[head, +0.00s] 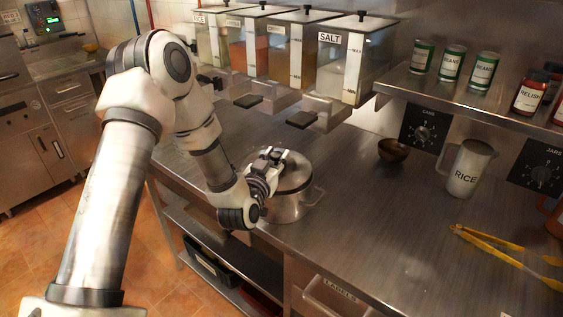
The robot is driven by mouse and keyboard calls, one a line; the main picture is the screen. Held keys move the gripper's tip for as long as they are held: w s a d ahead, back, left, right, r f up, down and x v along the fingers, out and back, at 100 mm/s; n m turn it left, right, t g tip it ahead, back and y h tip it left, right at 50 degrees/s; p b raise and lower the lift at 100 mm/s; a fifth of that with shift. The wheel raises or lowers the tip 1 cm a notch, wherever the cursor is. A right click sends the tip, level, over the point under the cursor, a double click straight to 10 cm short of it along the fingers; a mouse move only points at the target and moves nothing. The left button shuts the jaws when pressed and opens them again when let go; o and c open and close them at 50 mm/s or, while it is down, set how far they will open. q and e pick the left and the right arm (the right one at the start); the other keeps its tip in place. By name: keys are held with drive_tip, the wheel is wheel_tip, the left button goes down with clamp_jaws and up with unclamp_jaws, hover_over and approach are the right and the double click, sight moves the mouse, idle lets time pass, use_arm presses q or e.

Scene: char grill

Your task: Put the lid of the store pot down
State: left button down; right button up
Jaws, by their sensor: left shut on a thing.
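The store pot (292,208) is a shiny metal pot with side handles, standing on the steel counter near its front edge. Its metal lid (296,178) is at the top of the pot; I cannot tell whether it rests on the rim or is just above it. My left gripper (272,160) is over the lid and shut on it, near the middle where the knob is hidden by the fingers. My right gripper is not in view.
Dispensers, one marked SALT (340,60), hang above the back of the counter. A brown bowl (393,150), a RICE jug (467,168) and yellow tongs (500,250) are to the right. A shelf (450,95) holds cans and jars. The counter right of the pot is clear.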

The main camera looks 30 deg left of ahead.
use_arm(q)
drive_tip(key=shift+x, duration=1.1)
drive_tip(key=f, duration=0.1)
drive_tip(key=f+p, duration=0.1)
drive_tip(key=shift+w+d+f, duration=0.2)
drive_tip(key=shift+w+f, duration=0.15)
drive_tip(key=shift+w+f+p, duration=0.1)
drive_tip(key=shift+f+p, duration=0.2)
drive_tip(key=shift+p, duration=0.15)
drive_tip(key=shift+f, duration=0.1)
drive_tip(key=c, duration=0.8)
unclamp_jaws()
drive_tip(key=shift+f, duration=0.1)
